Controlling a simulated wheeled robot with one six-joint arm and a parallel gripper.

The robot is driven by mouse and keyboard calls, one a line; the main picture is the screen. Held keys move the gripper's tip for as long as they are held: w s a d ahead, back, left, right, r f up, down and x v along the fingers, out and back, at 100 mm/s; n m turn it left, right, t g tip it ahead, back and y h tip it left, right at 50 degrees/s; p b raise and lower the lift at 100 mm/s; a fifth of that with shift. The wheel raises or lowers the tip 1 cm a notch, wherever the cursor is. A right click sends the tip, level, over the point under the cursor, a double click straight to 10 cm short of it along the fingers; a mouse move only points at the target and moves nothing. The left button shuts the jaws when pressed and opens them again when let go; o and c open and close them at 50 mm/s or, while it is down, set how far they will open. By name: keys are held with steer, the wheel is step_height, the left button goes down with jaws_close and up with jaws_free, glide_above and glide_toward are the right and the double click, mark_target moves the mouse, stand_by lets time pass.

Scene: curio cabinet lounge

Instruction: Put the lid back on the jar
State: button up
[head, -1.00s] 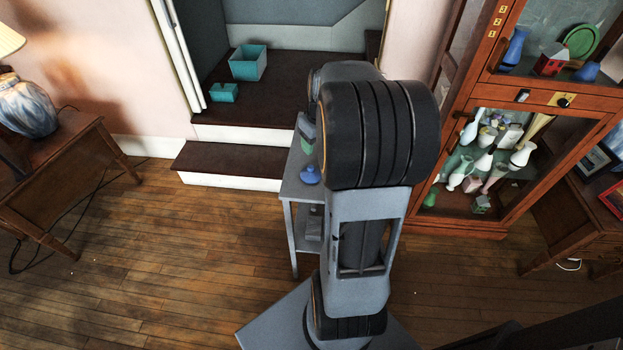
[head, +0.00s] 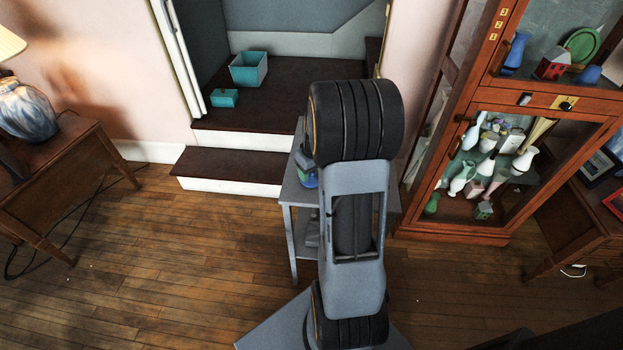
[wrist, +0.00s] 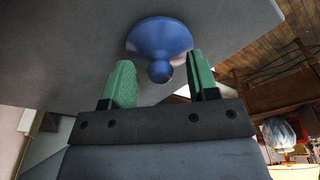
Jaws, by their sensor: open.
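A blue lid (wrist: 160,40) with a round knob rests on the grey table in the wrist view. In the head view the lid (head: 309,181) shows only in part at the left side of my arm. My gripper (wrist: 160,60) is open, with its two green fingers apart. The knob points toward the gripper and lies between the fingers in the picture, with gaps on both sides. In the head view my arm mostly hides the gripper. I cannot make out the jar in either current view.
The small grey table (head: 290,192) stands in front of a dark step (head: 228,163). A glass-fronted cabinet (head: 461,217) with several vases is on the right. A wooden desk (head: 62,180) with a lamp is on the left. The wooden floor between is clear.

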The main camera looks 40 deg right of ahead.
steer(key=shift+f, duration=0.2)
steer(key=shift+c, duration=0.3)
steer(key=c, duration=0.9)
steer(key=shift+r, duration=0.15)
steer(key=shift+r, duration=0.3)
step_height(320, 180, up, 2)
steer(key=shift+w+r+p, duration=0.1)
steer(key=shift+p, duration=0.25)
steer(key=shift+s+d+r+p, duration=0.2)
steer(key=shift+s+d+r, duration=1.05)
steer(key=shift+s+r, duration=0.6)
steer(key=shift+s+d+r+p, duration=0.2)
steer(key=shift+s+d+r, duration=1.15)
steer(key=shift+s, duration=0.8)
steer(key=shift+s+d+r+p, duration=0.2)
steer(key=shift+s+d+r, duration=0.9)
steer(key=shift+s+r, duration=0.8)
